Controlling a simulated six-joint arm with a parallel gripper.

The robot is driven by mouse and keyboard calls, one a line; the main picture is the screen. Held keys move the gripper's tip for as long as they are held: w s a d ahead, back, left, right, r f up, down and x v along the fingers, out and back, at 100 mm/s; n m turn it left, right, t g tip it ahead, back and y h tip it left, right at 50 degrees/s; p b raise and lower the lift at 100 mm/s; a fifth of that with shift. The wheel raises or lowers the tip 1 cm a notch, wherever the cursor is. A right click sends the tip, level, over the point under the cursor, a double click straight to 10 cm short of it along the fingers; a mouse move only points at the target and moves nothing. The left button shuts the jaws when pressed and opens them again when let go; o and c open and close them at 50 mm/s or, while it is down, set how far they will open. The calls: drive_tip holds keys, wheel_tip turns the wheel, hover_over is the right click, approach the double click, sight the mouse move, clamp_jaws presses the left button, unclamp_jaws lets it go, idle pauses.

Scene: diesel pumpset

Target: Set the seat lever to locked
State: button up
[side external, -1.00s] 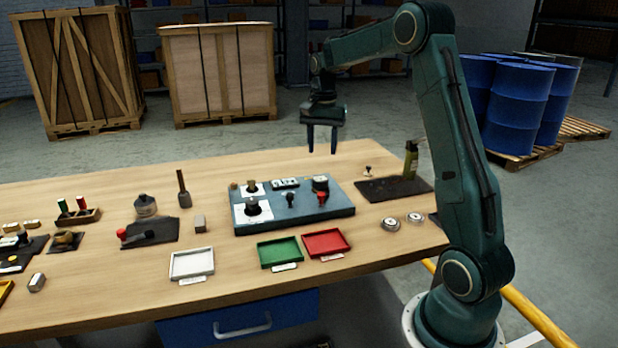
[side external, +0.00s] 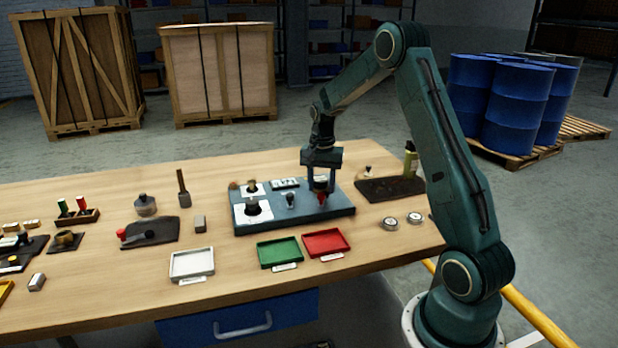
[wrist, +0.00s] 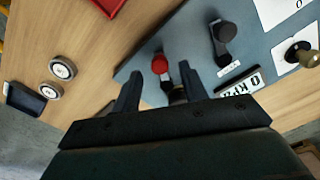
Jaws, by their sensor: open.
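A blue-grey panel (side external: 290,222) lies on the table. At its right side is a short lever with a red knob (side external: 322,198); its dark pivot is mostly hidden by my fingers. The red knob (wrist: 160,64) also shows in the wrist view, just past and between the fingertips, with the dark pivot (wrist: 178,94) nearer the palm. A black-knobbed lever (side external: 290,199) stands to its left on the panel. No readable label tells which is the seat lever. My gripper (side external: 321,188) points down over the red-knobbed lever, open, with fingers either side; contact cannot be told.
White plates with dark knobs (side external: 253,209) sit on the panel's left part. Green (side external: 280,264) and red (side external: 326,255) trays lie in front. Two round gauges (side external: 390,223) and a dark mat with a green bottle (side external: 411,160) are to the right.

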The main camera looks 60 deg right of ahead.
drive_tip(key=shift+f, duration=1.05)
drive_tip(key=shift+c, duration=0.2)
clamp_jaws()
